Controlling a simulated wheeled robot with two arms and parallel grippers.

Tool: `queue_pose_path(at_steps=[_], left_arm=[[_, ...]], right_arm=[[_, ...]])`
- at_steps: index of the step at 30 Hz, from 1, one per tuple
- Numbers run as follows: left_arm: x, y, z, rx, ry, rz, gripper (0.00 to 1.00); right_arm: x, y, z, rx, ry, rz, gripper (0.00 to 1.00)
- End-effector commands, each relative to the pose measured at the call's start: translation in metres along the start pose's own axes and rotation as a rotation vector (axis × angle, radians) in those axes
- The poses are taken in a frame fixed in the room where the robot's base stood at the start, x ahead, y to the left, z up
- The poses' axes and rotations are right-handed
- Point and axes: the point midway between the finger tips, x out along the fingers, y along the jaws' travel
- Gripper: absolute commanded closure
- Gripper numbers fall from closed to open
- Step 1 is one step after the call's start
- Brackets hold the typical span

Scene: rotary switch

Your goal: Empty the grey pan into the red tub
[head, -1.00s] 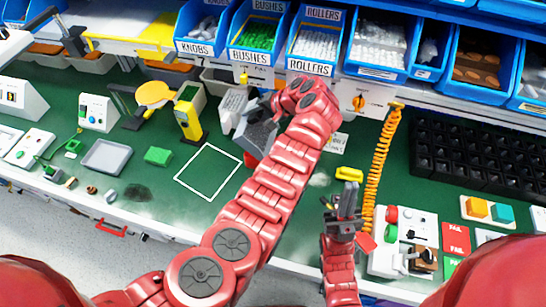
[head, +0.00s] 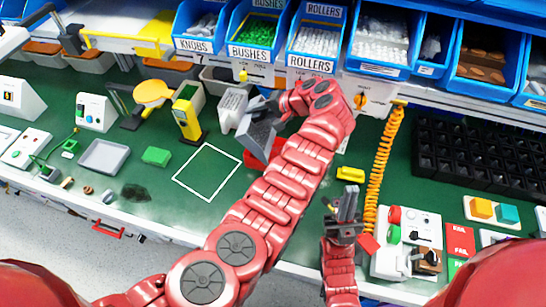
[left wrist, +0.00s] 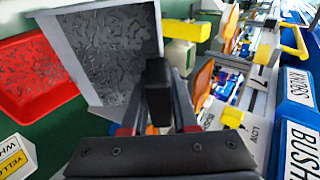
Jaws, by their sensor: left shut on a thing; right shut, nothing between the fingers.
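The grey pan (head: 259,139) is held tilted above the bench, at the middle of the head view. My left gripper (head: 272,107) is shut on its edge. In the left wrist view the pan (left wrist: 75,33) has many small dark bits across its inside, and my left fingers (left wrist: 160,85) show in front of it. The red tub (head: 252,161) sits below the pan, mostly hidden by the pan and my left arm. In the left wrist view the tub (left wrist: 12,98) also has small greyish bits in it. My right gripper (head: 348,204) is shut and empty, right of the tub.
A white-outlined square (head: 208,172) on the green bench is bare. A yellow device (head: 186,120) and a white container (head: 233,104) stand left of the pan. An orange coiled cord (head: 380,165) hangs at right. Blue bins (head: 311,66) line the back.

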Motion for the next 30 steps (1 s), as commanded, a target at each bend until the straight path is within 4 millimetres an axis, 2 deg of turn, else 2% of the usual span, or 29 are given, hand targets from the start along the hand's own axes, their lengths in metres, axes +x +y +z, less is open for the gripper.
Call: queue_pose_path(at_steps=[15,30], left_arm=[[-0.009,0.004,-0.002,0.009,0.002,-0.069,1.0],[-0.011,0.004,-0.002,0.012,0.002,-0.079,1.0]], right_arm=[[-0.022,-0.001,0.004,0.0,0.0,0.0,1.0],[-0.024,-0.001,0.004,0.0,0.0,0.0,1.0]])
